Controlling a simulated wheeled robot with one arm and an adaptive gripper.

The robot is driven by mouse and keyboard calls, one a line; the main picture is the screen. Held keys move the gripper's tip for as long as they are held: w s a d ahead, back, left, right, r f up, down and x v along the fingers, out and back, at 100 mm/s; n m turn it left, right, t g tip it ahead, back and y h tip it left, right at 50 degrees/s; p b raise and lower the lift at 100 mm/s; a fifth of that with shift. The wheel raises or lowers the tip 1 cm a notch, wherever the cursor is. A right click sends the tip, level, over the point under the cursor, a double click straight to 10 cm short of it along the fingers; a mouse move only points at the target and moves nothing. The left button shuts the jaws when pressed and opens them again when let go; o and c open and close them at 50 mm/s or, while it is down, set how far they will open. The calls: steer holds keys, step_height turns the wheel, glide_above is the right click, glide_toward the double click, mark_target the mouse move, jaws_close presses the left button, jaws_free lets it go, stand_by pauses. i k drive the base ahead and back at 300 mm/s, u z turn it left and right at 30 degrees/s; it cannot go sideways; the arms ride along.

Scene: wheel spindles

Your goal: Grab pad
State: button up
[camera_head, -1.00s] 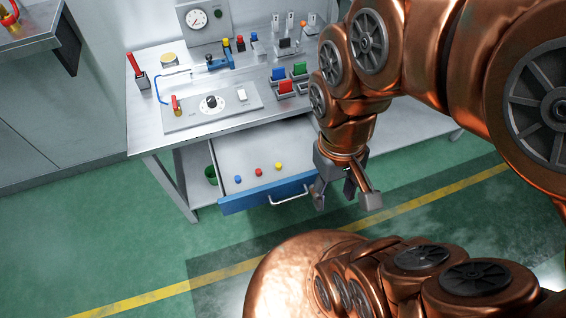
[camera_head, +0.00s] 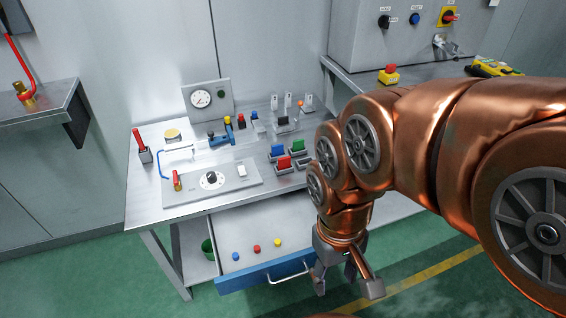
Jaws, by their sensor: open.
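A yellow and dark hand-held pad (camera_head: 494,68) lies on the grey side bench at the upper right, near the bench's edge. It is small, and its details are hard to make out. My gripper (camera_head: 346,286) hangs low in front of the workbench, beside the open drawer's handle, far below and left of the pad. Its fingers are spread and nothing shows between them.
The workbench (camera_head: 143,190) carries a gauge, switches and coloured blocks. Its open drawer (camera_head: 240,228) holds small coloured buttons. A red and yellow stop button (camera_head: 388,74) stands left of the pad, below a control cabinet (camera_head: 360,50). Green floor is free in front.

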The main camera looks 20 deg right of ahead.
mark_target(282, 120)
steer(key=u, duration=3.85)
steer(key=k, duration=2.75)
steer(key=z, duration=0.85)
steer(key=i, duration=0.45)
steer(key=z, duration=0.1)
